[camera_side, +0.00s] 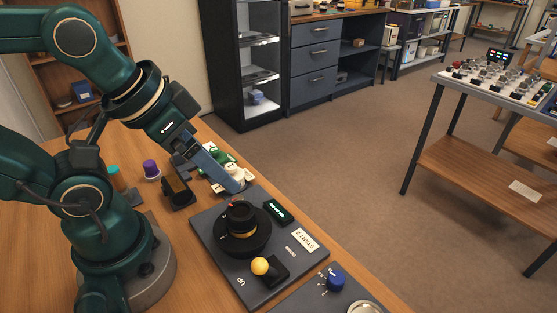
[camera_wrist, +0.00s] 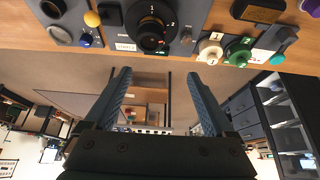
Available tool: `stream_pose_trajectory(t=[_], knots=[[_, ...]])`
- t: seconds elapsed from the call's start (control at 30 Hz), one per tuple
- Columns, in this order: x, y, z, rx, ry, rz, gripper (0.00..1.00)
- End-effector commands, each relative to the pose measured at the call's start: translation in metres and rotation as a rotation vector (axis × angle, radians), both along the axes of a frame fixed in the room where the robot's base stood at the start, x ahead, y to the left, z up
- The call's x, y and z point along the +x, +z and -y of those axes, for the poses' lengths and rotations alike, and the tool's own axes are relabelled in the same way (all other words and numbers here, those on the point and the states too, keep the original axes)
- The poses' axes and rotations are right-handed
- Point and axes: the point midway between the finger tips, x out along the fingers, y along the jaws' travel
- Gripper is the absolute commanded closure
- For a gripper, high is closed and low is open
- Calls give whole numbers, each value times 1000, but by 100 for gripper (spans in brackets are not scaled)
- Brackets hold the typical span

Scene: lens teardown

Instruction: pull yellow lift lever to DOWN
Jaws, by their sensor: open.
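The lift lever has a yellow ball knob (camera_side: 260,266) on a black base (camera_side: 276,272) near the front of the dark grey panel (camera_side: 218,255). The knob leans to the side of the base nearer the UP marking. Small lettering on the other side is too small to read surely. The yellow knob also shows at the top left of the wrist view (camera_wrist: 92,18). My gripper (camera_side: 234,184) is above the far end of the panel, well apart from the lever. In the wrist view its two blue fingers (camera_wrist: 158,74) are spread, with nothing between them.
A black ringed lens mount (camera_side: 242,232) stands on the panel between my gripper and the lever. A lit display (camera_side: 279,211) and a START 2 label (camera_side: 305,240) lie beside it. A blue knob (camera_side: 336,278) is on the nearer panel. Green and white parts (camera_side: 222,158) stand beyond.

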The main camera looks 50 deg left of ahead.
Motion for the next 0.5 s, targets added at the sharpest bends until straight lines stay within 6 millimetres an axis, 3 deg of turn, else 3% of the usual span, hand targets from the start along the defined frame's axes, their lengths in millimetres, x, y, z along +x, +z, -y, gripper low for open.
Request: stream_pose_trajectory(t=[0.17,0.23,0.27,0.5], knots=[[0,0,0,0,0,0,11],[0,0,0,-2,4,-1,38],[-1,0,0,-8,13,-4,40],[11,7,23,-70,-6,-112,40]])
